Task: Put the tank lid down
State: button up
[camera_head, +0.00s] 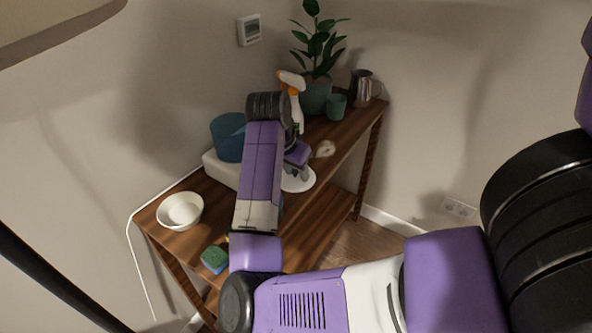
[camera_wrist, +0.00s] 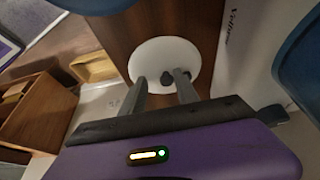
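The tank lid is a white disc (camera_wrist: 150,55) with a small dark knob (camera_wrist: 166,79), seen below my gripper in the wrist view. It lies over the brown wooden top, and its white rim (camera_head: 303,184) shows under my gripper in the head view. My gripper (camera_wrist: 160,77) has its two grey fingers spread apart either side of the knob, with a gap visible beside it. The gripper (camera_head: 300,170) hides part of the lid in the head view. A blue tank (camera_head: 227,138) stands left of my arm on a white base (camera_head: 218,168).
The wooden table (camera_head: 340,150) holds a white bowl (camera_head: 180,211), a green sponge (camera_head: 214,259), a spray bottle (camera_head: 294,100), a green cup (camera_head: 336,107), a metal jug (camera_head: 362,88) and a potted plant (camera_head: 318,95). A wooden box (camera_wrist: 35,112) shows in the wrist view.

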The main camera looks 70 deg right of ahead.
jog(key=p+v, duration=0.1)
jog(key=v, duration=1.1)
jog(key=shift+p, duration=0.3)
jog(key=shift+r, duration=0.1)
